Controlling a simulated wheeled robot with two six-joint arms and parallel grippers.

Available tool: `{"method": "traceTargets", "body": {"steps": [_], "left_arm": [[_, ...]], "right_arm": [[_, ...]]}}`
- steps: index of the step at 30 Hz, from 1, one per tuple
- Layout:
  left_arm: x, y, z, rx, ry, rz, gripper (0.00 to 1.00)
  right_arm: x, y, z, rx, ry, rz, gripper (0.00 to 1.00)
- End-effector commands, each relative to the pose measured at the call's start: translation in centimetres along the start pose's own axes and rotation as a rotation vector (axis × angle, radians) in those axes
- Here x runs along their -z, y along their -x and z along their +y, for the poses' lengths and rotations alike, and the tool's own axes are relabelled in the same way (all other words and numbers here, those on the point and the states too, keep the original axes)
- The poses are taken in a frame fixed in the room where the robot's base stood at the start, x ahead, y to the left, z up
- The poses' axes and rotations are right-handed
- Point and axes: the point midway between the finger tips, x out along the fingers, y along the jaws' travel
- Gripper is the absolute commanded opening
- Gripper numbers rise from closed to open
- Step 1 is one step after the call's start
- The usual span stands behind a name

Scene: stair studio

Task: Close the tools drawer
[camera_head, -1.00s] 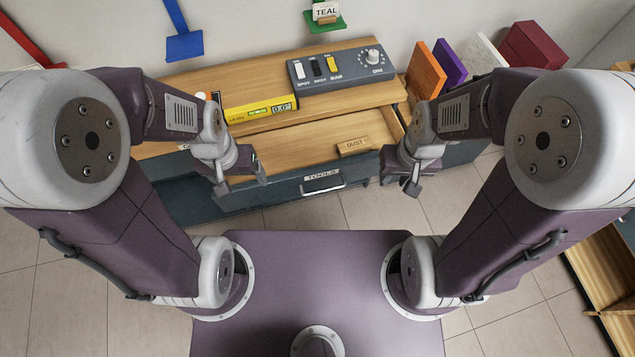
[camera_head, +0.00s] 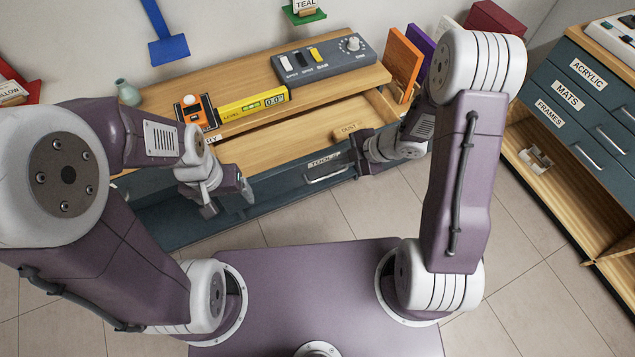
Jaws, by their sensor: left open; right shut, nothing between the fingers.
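The tools drawer (camera_head: 285,187) is pulled out from the wooden-topped bench. Its dark blue front carries a TOOLS label and a metal handle (camera_head: 325,173). A wooden block marked DUST (camera_head: 346,130) lies inside it at the right. My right gripper (camera_head: 358,152) is shut and empty, at the right end of the drawer front, just right of the handle. I cannot tell whether it touches the front. My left gripper (camera_head: 228,197) is open and empty, in front of the drawer's left part. My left arm hides some of the drawer's left end.
On the bench top stand a yellow level (camera_head: 252,106), a grey switch box (camera_head: 320,60), an orange device (camera_head: 196,112) and a small vase (camera_head: 128,93). Coloured panels (camera_head: 405,58) stand at the right. A labelled drawer cabinet (camera_head: 580,95) is at far right. Floor before the drawer is clear.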

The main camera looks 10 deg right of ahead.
Motion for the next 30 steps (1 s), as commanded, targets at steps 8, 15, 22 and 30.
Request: {"method": "traceTargets", "body": {"steps": [8, 15, 22, 30], "left_arm": [[0.0, -0.7, 0.0, 0.000, -0.001, 0.001, 0.81], [-0.2, -2.3, 0.0, 0.000, 0.000, 0.001, 0.81], [-0.3, -3.1, 0.0, 0.000, 0.000, 0.001, 0.81], [-0.3, -3.3, -0.1, 0.000, 0.000, 0.001, 0.81]], "right_arm": [[-1.0, -1.3, -1.5, 0.019, -0.043, -0.002, 0.00], [-1.1, -5.7, -1.8, 0.021, -0.042, -0.002, 0.00], [-1.1, -9.5, -1.7, 0.020, -0.043, -0.003, 0.00], [-1.0, -10.7, -1.6, 0.018, -0.044, -0.004, 0.00]]}}
